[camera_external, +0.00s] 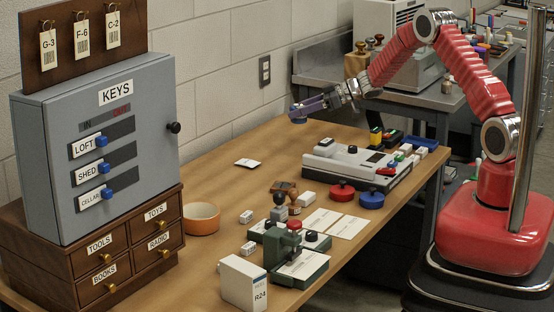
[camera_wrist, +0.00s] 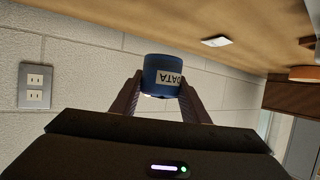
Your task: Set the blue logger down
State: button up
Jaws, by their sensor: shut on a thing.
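The blue logger (camera_wrist: 160,78) is a short blue cylinder with a white label reading DATA, which shows upside down in the wrist view. My gripper (camera_wrist: 160,92) is shut on it, with one dark finger on each side. In the external view the blue logger (camera_external: 298,113) is at the tip of my gripper (camera_external: 307,107), which points left. It is held in the air above the back part of the wooden table (camera_external: 215,165), near the wall.
A grey KEYS cabinet (camera_external: 100,150) stands on wooden drawers (camera_external: 110,262) at the left.

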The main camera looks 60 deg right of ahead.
jog(key=a+n+g+y, duration=0.3)
jog(key=a+n+y, duration=0.1)
jog(key=a, duration=3.6)
jog(key=shift+r, duration=0.1)
jog(key=shift+f, duration=3.15)
jog(key=shift+f, duration=1.9)
